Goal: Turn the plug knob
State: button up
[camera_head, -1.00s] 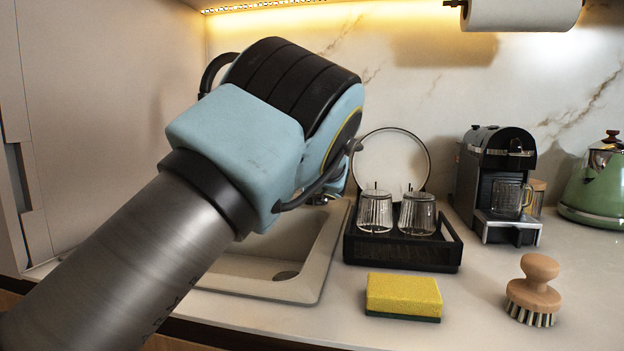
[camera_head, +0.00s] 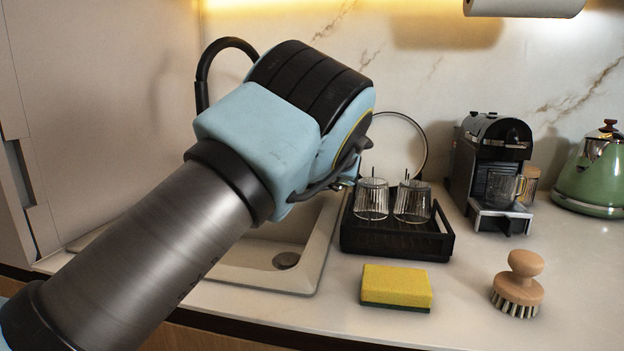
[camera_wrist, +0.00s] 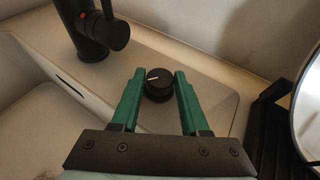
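The plug knob (camera_wrist: 159,86) is a round black knob with a white mark pointing left. It sits on the sink's rear ledge in the wrist view. My gripper (camera_wrist: 155,75) shows in the wrist view with its two green fingers apart. The knob lies between the fingers near their tips, with small gaps on both sides; I cannot tell whether the fingers are fully down at its height. In the head view my arm hides the knob and the gripper.
The black faucet (camera_wrist: 93,32) stands left of the knob; its spout (camera_head: 228,45) shows behind my arm. The sink basin (camera_head: 262,262) lies below. A black rack (camera_head: 397,238) with two glasses stands to the right, with a round plate behind. A yellow sponge (camera_head: 396,286) and a brush (camera_head: 519,284) lie in front.

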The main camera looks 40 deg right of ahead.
jog(key=shift+o, duration=0.5)
jog(key=shift+s+r, duration=0.1)
jog(key=shift+s, duration=0.2)
jog(key=b+v, duration=0.2)
jog(key=v, duration=0.8)
jog(key=shift+a, duration=0.2)
